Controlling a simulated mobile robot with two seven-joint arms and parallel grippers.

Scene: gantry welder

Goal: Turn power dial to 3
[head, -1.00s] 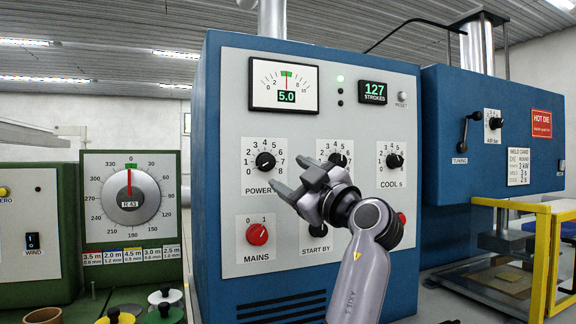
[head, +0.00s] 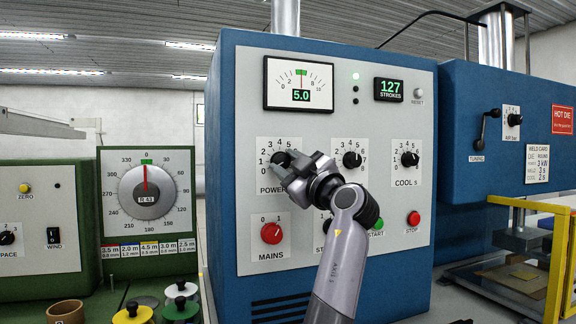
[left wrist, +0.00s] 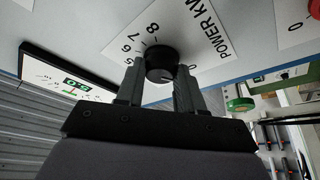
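The black power dial (head: 281,160) sits at the upper left of the welder's light panel, with a number scale around it. In the left wrist view the dial (left wrist: 161,64) shows close up, with 5 to 8 readable beside it and a light mark low on its face. My left gripper (head: 284,172) is at the dial. Its two fingers (left wrist: 159,80) stand apart, one on each side of the knob. I cannot tell whether they touch it. The gripper covers part of the scale in the head view. My right gripper is not in view.
A middle dial (head: 352,160) and a cool dial (head: 409,159) are to the right. A red mains knob (head: 271,233) is below, with a green start button (head: 376,225) and red stop button (head: 414,219). The meter (head: 299,84) above reads 5.0.

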